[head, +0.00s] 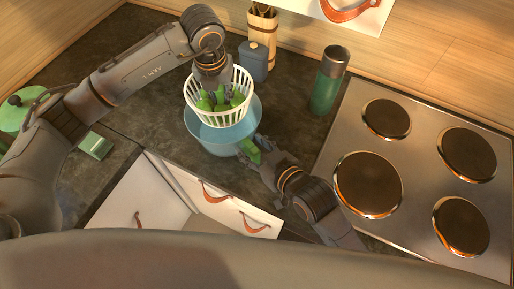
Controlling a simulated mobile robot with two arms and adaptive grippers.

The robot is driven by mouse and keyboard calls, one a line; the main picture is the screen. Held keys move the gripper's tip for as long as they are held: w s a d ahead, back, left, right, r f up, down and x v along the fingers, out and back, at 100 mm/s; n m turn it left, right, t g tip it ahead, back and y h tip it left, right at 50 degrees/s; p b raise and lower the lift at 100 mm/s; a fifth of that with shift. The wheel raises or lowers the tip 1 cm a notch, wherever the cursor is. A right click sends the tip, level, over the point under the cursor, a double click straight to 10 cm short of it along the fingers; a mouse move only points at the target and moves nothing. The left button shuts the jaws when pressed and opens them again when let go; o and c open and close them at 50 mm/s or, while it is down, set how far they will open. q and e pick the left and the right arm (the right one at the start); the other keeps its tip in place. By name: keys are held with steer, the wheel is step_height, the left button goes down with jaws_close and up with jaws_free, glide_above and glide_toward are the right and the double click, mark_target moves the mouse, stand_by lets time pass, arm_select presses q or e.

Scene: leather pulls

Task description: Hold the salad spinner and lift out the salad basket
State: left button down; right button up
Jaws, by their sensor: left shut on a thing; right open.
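The salad spinner's translucent blue bowl (222,139) stands on the dark counter. The white slatted salad basket (205,118) holds several green pieces (222,103). The basket sits high over the back of the bowl, its rim well above the bowl's rim. My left gripper (213,78) is shut on the basket at its far rim; its fingertips are partly hidden. My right gripper (258,157) is open at the bowl's front right side, by a green block-like part (250,151) at the bowl's edge. I cannot tell whether it touches that part.
A steel hob (415,170) with round plates lies to the right. A green bottle (328,80), a blue-grey canister (253,62) and a wooden utensil holder (262,26) stand behind. A small green box (95,146) lies left. Drawers with leather pulls (215,193) are below.

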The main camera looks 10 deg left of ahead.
steer(key=v, duration=1.2)
